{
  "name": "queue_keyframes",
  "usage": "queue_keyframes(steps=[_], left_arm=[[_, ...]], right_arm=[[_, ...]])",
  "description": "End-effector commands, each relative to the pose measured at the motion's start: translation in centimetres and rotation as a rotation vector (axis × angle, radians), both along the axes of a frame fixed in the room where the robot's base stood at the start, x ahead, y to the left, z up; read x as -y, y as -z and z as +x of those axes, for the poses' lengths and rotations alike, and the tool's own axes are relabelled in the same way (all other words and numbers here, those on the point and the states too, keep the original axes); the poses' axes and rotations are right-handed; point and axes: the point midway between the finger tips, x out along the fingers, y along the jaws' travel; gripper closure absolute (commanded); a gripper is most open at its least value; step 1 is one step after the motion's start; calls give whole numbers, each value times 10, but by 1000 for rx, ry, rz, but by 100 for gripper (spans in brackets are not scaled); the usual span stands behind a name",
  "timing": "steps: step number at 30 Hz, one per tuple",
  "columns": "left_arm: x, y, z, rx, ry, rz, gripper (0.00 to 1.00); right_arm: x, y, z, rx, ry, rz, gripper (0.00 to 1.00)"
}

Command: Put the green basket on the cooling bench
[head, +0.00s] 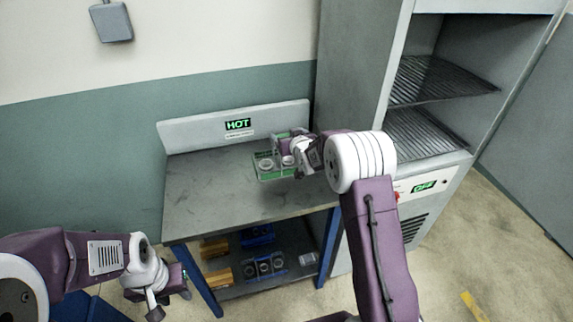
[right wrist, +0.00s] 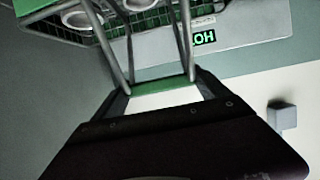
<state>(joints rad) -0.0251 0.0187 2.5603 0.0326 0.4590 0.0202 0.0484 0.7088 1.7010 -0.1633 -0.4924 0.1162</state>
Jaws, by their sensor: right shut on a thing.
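The green basket (head: 272,174) is at the right rear of the grey bench top (head: 215,190); I cannot tell whether it rests on it or hangs just above. It holds round metal rings. My right gripper (head: 292,147) is shut on the basket's handle, and its fingers partly hide the basket. In the right wrist view the green handle bar (right wrist: 165,87) sits between my fingers, with the wire basket (right wrist: 110,30) and rings beyond. The bench has a backboard with a lit HOT sign (head: 238,125). My left gripper (head: 170,296) is empty at lower left, its opening unclear.
An open cabinet with wire racks (head: 435,80) and a green OFF display (head: 424,187) stands right of the bench. The lower shelf (head: 290,271) holds orange blocks (head: 217,248) and blue baskets (head: 264,265). The left and middle of the bench top are clear.

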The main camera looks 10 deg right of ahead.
Motion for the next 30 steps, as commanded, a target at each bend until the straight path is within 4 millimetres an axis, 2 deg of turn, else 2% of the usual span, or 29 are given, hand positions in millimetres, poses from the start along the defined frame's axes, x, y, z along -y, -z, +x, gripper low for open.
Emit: queue_keyframes(steps=[3,11,17,29,30], left_arm=[[0,-2,0,0,0,0,64],[0,-3,0,0,0,0,64],[0,-6,0,0,0,0,64],[0,-1,0,0,0,0,64],[0,-2,0,0,0,0,64]], right_arm=[[0,20,1,3,-1,1,88],[0,36,1,6,-1,1,88],[0,65,1,5,-1,1,88],[0,73,1,7,-1,1,88],[0,74,0,2,-1,0,9]])
